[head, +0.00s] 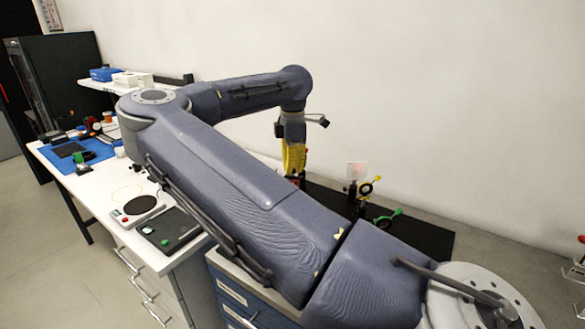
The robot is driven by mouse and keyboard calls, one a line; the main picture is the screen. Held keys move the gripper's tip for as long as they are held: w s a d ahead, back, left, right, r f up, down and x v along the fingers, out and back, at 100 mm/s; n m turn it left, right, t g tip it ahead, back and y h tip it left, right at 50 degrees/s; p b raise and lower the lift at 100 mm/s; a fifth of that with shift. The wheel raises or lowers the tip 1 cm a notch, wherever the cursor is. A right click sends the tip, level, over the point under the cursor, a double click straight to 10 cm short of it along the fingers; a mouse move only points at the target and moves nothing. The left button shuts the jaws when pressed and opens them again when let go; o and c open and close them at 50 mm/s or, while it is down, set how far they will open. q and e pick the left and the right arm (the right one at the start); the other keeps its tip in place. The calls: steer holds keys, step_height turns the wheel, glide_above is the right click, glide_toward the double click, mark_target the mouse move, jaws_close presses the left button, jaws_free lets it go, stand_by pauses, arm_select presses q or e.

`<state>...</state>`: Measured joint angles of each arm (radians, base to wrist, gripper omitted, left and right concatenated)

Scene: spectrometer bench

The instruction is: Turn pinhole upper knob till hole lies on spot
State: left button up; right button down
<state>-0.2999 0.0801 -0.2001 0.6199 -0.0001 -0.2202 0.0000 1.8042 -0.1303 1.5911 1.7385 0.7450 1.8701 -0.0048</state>
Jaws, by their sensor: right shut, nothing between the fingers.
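My right gripper (294,165) has yellow fingers that point down over the left part of the black breadboard (425,238). It is shut with nothing held. A small dark mount with a red or orange part (295,181) shows just below the fingertips; I cannot tell whether they touch it. The pinhole and its upper knob cannot be made out, and my arm hides much of the breadboard. A white card (357,171) stands upright to the right of the gripper, with a faint red spot on it. My left gripper is not in view.
A mount with a yellow ring (368,188) and one with a green part (387,218) stand near the card. On the left bench are a round-topped device (137,209), a dark flat box (168,230) and a blue mat (95,155). The breadboard's right end is clear.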

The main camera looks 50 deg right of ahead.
steer(key=shift+a+n, duration=0.1)
steer(key=shift+n, duration=0.6)
steer(key=shift+n, duration=1.1)
steer(key=n, duration=0.3)
steer(key=shift+n, duration=0.3)
steer(key=n, duration=0.5)
steer(key=shift+f+n, duration=0.1)
steer(key=shift+n, duration=0.3)
steer(key=shift+s, duration=0.1)
steer(key=c, duration=1.4)
jaws_free()
steer(key=shift+o, duration=0.2)
step_height(320, 180, up, 12)
